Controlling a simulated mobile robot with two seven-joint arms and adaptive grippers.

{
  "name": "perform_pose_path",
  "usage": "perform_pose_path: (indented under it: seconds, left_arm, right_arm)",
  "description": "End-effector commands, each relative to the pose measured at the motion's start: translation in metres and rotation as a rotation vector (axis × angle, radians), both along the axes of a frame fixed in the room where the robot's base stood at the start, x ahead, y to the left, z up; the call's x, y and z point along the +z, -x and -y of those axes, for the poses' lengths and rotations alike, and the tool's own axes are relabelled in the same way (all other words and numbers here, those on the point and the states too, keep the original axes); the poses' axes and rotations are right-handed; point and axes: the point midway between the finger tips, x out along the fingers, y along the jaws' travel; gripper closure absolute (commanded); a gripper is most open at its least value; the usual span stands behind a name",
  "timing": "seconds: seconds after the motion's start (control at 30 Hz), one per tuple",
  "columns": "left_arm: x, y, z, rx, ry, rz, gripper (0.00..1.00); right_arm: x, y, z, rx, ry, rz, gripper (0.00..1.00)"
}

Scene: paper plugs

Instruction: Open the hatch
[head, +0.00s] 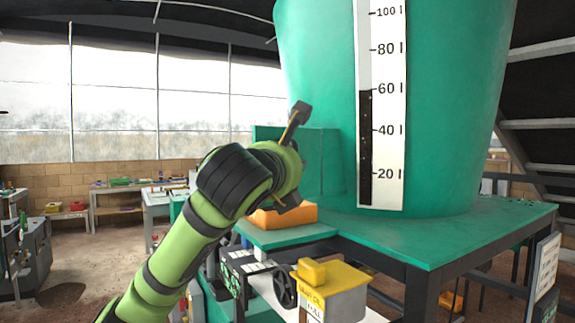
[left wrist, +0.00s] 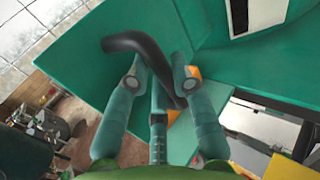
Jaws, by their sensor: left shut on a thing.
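A dark bent handle (left wrist: 135,44) shows in the left wrist view in front of green surfaces. In the head view my left gripper (head: 287,165) is in front of a green box-like housing (head: 325,150) at the foot of the big green tank (head: 440,110). The wrist hides much of the contact there. I cannot tell which panel is the hatch or whether it stands open. My right gripper is in neither view.
An orange block (head: 283,215) sits below the gripper on the green platform (head: 450,230). A yellow-topped box (head: 330,277) and a dark handwheel (head: 284,289) are lower down. A white level scale (head: 393,110) runs up the tank. Benches stand at the back left.

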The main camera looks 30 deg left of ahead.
Motion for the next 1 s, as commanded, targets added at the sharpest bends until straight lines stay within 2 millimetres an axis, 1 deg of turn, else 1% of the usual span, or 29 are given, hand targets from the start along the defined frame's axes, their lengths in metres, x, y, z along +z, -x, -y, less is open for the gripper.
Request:
perform_pose_path:
  seconds: [0.33,0.37,0.4,0.77,0.87,0.97,1.0]
  left_arm:
    - [0.001,0.000,-0.002,0.007,-0.001,0.002,1.00]
    - [0.001,0.000,-0.002,0.007,-0.002,0.001,0.65]
    - [0.001,0.000,-0.002,0.006,-0.001,0.002,0.51]
    - [0.002,0.001,-0.001,0.003,0.000,0.004,0.51]
    - [0.002,0.007,0.001,0.002,0.000,0.005,0.51]
    - [0.003,0.021,0.005,0.002,-0.001,0.008,0.51]
    - [0.003,0.029,0.007,0.002,-0.002,0.008,0.51]
  right_arm:
    - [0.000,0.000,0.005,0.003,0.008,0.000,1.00]
    - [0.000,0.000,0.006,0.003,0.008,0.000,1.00]
    - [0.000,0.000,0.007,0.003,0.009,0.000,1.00]
    - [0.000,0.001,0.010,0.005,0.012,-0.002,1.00]
    - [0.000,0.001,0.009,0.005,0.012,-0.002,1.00]
    - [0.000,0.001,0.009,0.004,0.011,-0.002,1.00]
    - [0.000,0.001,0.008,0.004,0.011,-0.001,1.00]
